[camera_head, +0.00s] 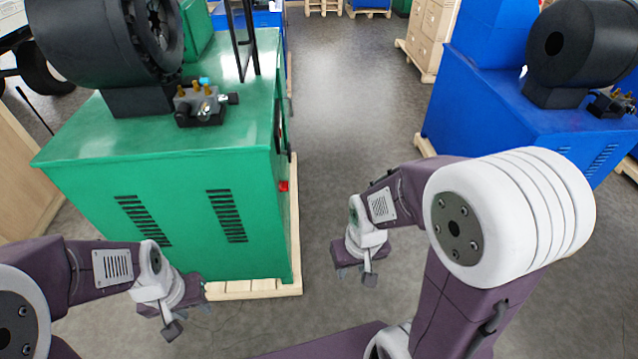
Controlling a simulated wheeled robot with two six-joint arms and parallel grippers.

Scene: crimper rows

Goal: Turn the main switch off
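A green machine cabinet (150,185) with a black crimper head (105,45) on top stands at the left. A small red part (284,186) sticks out from its right side face, which I see almost edge-on. It may be the main switch, but its shape and position cannot be read. My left gripper (185,300) is low in front of the cabinet, apart from the red part. My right gripper (356,273) hangs over the floor to the right of the cabinet, below and to the right of the red part. Nothing shows held in either; their finger openings are unclear.
The green cabinet stands on a wooden pallet (250,289) that juts out at its base. A blue machine (500,115) stands at the right. Grey floor (345,110) lies open between the two machines. Boxes on a pallet (430,35) stand further back.

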